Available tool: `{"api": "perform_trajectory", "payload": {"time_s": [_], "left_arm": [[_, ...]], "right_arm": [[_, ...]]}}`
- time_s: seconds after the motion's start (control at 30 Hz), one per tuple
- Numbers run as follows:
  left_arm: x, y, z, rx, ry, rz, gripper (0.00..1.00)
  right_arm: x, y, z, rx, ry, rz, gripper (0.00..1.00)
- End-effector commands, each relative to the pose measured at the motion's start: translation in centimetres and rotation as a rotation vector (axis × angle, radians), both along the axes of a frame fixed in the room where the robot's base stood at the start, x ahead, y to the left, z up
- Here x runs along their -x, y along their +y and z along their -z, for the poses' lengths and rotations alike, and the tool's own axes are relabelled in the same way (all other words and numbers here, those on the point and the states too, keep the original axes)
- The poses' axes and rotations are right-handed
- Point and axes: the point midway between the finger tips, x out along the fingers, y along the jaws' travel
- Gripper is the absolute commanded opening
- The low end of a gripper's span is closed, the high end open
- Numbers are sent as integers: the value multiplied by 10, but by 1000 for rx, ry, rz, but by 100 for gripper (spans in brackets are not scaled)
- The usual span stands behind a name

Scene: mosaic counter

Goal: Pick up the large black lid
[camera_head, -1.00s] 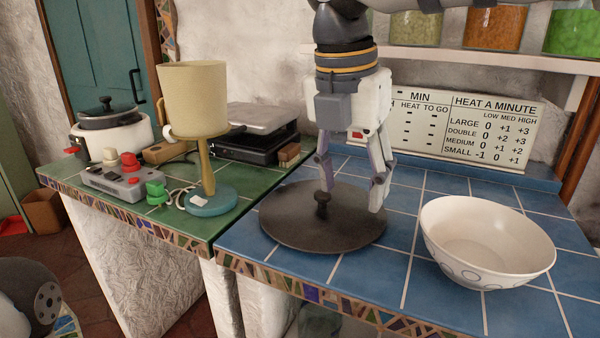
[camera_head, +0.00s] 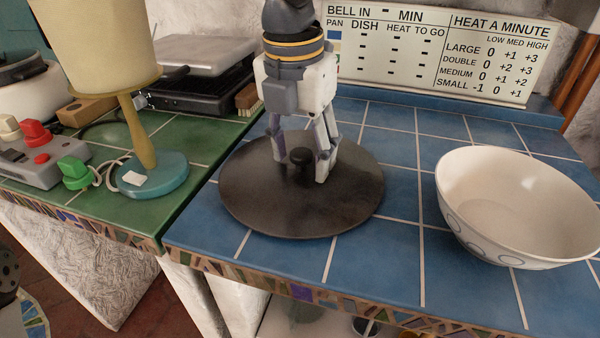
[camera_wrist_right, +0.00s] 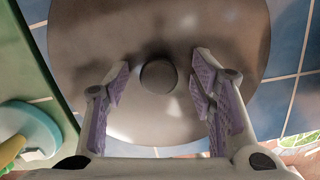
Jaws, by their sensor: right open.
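The large black lid (camera_head: 262,211) lies flat on the blue tiled counter, with its round knob (camera_head: 301,154) upward. My right gripper (camera_head: 302,170) points down over the lid's middle, with its fingers low around the knob. In the right wrist view the lid (camera_wrist_right: 95,40) fills most of the picture. There the knob (camera_wrist_right: 158,76) sits between the two open fingers of the right gripper (camera_wrist_right: 158,88), with a gap on each side. My left gripper is not in view.
A white bowl (camera_head: 500,185) stands right of the lid on the blue counter. A lamp with a blue base (camera_head: 155,178) and a grey control box (camera_head: 40,160) stand on the green counter at left. A black grill (camera_head: 190,85) is behind them.

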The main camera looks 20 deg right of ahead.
Motion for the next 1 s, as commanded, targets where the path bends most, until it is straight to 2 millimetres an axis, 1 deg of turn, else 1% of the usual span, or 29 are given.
{"api": "perform_trajectory", "payload": {"time_s": [0.03, 0.07, 0.27, 0.3, 0.37, 0.4, 0.5, 0.73, 0.83, 0.93, 1.0], "left_arm": [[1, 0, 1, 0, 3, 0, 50], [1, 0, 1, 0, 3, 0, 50], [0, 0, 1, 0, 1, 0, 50], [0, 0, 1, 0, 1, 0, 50], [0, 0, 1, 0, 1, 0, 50], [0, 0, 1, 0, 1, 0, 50], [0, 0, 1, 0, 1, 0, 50], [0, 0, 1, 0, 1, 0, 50], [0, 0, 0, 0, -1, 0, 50], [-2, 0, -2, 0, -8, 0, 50], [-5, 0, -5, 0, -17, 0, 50]], "right_arm": [[0, 0, 5, 0, 1, 0, 51], [-1, -1, 6, -1, 1, 0, 51], [-1, 0, 5, -1, -2, 0, 51], [-1, 0, 5, 0, -3, 0, 42], [-1, 0, 5, 0, -3, 0, 28], [-1, 0, 5, 0, -3, 0, 19], [-1, 0, 5, 0, -3, 0, 0], [-1, 0, 4, -1, -4, 0, 0], [-1, 0, 1, -1, -5, 0, 0], [-1, 0, -12, -1, -8, 0, 0], [-1, 0, -28, -1, -11, 0, 0]]}}
